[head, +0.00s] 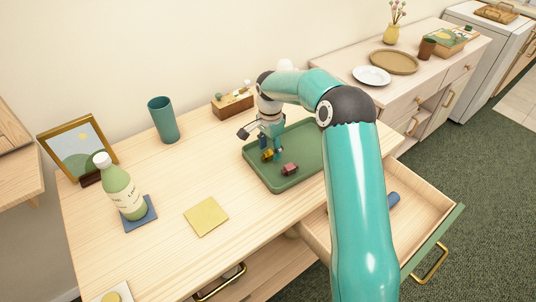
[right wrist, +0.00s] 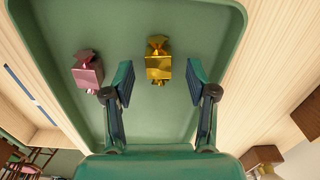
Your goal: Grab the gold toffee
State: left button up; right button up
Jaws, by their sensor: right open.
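The gold toffee (right wrist: 158,67) is a shiny wrapped sweet lying on the green tray (head: 262,180). In the head view the gold toffee (head: 267,155) shows just below my right gripper (head: 269,151), partly hidden by it. In the right wrist view my right gripper (right wrist: 160,95) is open, with one finger to each side of the toffee's line and the toffee near the fingertips, not gripped. A pink-red toffee (right wrist: 88,70) lies to the left on the same tray, outside the fingers; it also shows in the head view (head: 290,169). My left gripper is not in view.
A wooden box (head: 233,104) stands behind the tray, with a teal cup (head: 163,119) further left. A green bottle (head: 122,188) and a yellow square (head: 206,216) are on the left of the tabletop. An open drawer (head: 425,207) juts out at right.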

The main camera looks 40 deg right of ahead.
jog(key=shift+f, duration=0.75)
jog(key=c, duration=1)
jog(key=shift+r, duration=0.1)
